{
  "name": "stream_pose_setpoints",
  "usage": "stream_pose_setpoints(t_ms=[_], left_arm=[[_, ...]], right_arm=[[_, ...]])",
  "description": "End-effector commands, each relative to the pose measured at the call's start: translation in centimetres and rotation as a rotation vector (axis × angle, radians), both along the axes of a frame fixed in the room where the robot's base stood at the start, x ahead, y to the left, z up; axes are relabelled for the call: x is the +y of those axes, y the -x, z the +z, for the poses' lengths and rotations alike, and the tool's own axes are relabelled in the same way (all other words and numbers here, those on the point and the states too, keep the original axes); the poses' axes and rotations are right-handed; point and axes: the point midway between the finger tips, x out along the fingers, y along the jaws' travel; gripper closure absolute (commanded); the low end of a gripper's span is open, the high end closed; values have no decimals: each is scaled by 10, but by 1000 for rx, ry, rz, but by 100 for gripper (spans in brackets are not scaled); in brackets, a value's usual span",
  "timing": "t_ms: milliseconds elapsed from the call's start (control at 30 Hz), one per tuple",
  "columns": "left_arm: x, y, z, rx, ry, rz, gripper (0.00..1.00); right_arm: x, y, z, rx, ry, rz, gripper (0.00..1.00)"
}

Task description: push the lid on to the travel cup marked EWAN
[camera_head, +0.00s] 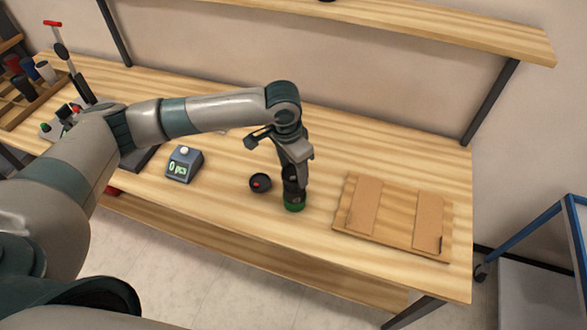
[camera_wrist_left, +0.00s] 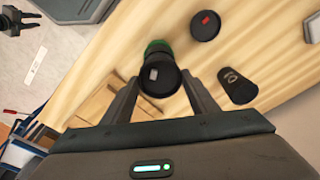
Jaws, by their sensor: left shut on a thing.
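My left gripper (camera_wrist_left: 163,82) points down over the table and is shut on a dark round piece (camera_wrist_left: 160,77) with a small pale mark. A green part (camera_head: 294,204) shows directly below the dark piece at table level; it also shows in the left wrist view (camera_wrist_left: 157,47). I cannot tell whether the dark and green parts are joined, or which is lid and which cup. A black round piece with a red mark (camera_head: 260,183) lies just left of them. No name is readable. My right gripper (camera_wrist_left: 18,18) shows small at the wrist view's corner; its jaws are unclear.
A counter reading "0 pcs" (camera_head: 184,164) stands to the left. A dark tapered thing with a pale mark (camera_wrist_left: 237,85) is nearby. A rack (camera_head: 36,100) with several cups stands far left.

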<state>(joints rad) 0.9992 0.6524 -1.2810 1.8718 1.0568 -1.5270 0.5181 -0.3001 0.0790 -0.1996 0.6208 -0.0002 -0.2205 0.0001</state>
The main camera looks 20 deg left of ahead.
Motion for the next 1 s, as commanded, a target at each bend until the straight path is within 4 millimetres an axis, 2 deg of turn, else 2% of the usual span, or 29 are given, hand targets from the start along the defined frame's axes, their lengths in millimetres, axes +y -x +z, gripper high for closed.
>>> stream_pose_setpoints(t_ms=[200,400,1000], left_arm=[[0,0,-15,0,0,1,68],[0,0,-22,1,1,0,68],[0,-1,-23,0,0,1,68]], right_arm=[[0,0,-2,0,0,0,69],[0,0,-3,0,0,0,69],[0,0,-3,0,0,0,69]])
